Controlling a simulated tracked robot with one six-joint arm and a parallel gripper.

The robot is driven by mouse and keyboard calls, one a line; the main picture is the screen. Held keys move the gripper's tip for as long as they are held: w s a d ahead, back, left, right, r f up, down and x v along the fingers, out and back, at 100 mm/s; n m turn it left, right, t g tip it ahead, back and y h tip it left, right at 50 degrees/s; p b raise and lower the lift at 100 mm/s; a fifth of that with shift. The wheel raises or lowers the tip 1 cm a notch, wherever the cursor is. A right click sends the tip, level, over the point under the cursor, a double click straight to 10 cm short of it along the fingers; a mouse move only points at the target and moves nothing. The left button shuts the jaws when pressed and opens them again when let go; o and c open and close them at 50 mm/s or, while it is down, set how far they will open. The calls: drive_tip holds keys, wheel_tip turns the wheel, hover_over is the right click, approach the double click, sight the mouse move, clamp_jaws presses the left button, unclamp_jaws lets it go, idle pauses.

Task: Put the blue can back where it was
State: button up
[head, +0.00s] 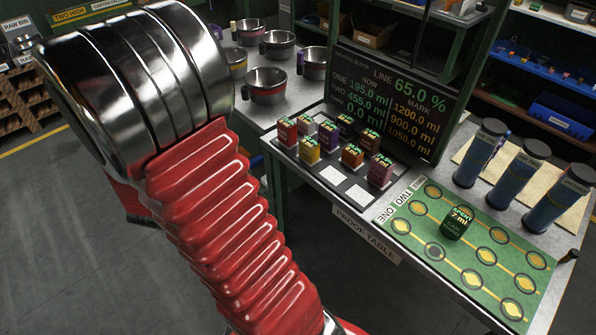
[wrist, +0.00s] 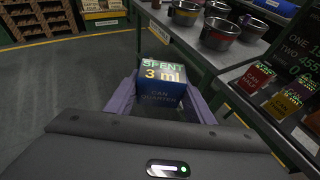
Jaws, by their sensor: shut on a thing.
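The blue can (wrist: 162,91) is in the wrist view, marked "SPENT 3 ml" on top and "CAN QUARTER" on its side. My gripper (wrist: 160,84) is shut on it, with one purple finger on each side. It holds the can over the grey floor, left of the table edge. In the head view my arm covers the left, and neither the gripper nor the held can shows. A dark can tray (head: 344,186) on the proof table (head: 408,176) holds several coloured cans. Two bare white squares (head: 331,174) show at its front.
A green mat (head: 398,243) with rings bears one dark green can (head: 458,223). Several blue cylinders (head: 480,155) stand behind it. A screen (head: 395,98) rises behind the tray. Metal pots (head: 266,86) stand on the back counter. The floor at left is open.

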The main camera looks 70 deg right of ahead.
drive_tip(key=s+d+m+g+h, duration=0.2)
drive_tip(key=s+d+m+g, duration=0.1)
drive_tip(key=s+d, duration=0.5)
drive_tip(key=m+g, duration=0.8)
drive_tip(key=g, duration=0.2)
hover_over(334, 176)
wheel_tip(334, 176, down, 2)
drive_tip(key=shift+f+y, duration=0.1)
drive_tip(key=shift+y, duration=0.2)
drive_tip(key=shift+f, duration=2.9)
drive_tip(key=shift+f, duration=2.1)
drive_tip(key=shift+f, duration=0.1)
